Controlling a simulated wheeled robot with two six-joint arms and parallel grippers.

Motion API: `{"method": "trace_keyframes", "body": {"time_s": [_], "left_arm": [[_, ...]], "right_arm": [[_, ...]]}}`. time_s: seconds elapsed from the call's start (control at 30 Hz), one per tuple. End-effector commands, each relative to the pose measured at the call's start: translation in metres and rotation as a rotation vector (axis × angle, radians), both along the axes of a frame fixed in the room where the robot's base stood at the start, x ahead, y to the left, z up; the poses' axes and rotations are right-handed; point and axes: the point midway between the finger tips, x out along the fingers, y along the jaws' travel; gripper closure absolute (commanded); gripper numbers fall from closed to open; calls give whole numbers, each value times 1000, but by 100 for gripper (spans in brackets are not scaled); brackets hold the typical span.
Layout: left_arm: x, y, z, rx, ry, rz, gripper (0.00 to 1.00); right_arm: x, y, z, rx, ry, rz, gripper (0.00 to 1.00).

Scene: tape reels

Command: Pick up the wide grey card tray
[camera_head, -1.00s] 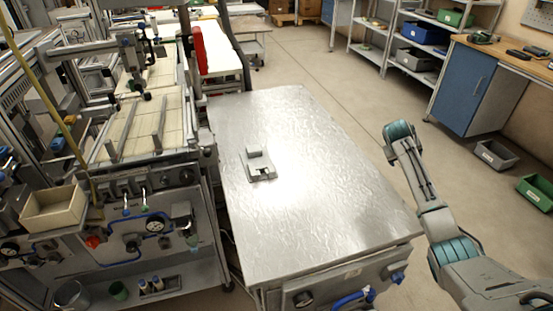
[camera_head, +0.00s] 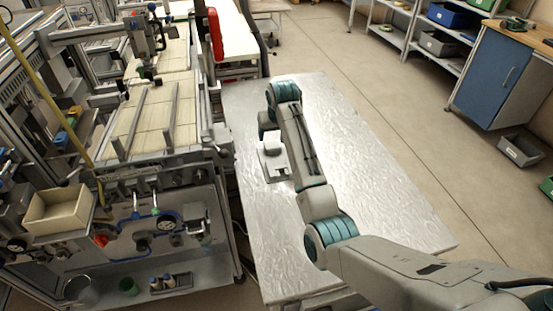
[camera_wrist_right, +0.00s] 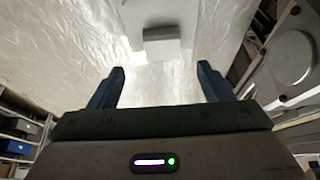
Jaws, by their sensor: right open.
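The grey card tray (camera_head: 271,174) lies flat on the metal tabletop, with a raised block (camera_head: 273,143) on it. In the right wrist view the pale tray (camera_wrist_right: 182,15) and its grey block (camera_wrist_right: 161,42) show at the top, ahead of the fingers. My right gripper (camera_wrist_right: 161,70) is open and empty, with its two fingertips apart and short of the block. In the head view my right arm reaches over the table and covers the tray's right side; the gripper's fingers are hard to make out there. My left gripper is not in view.
The metal table (camera_head: 385,205) is otherwise bare. A machine with a cream bin (camera_head: 60,212) stands close to the table's left side. A blue cabinet (camera_head: 495,85) and a grey bin (camera_head: 521,150) are at the right.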

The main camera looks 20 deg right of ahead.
Motion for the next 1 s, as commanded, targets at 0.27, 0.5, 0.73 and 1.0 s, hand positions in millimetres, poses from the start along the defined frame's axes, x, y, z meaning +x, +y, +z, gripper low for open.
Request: {"method": "trace_keyframes", "body": {"time_s": [0.27,0.5,0.73,1.0], "left_arm": [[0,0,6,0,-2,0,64],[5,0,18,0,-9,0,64],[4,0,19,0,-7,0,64],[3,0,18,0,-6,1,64]], "right_arm": [[10,0,-24,-1,0,0,27],[21,3,-52,-1,2,1,27],[28,3,-69,-1,-1,0,27],[28,3,-70,-1,-2,0,39]]}}
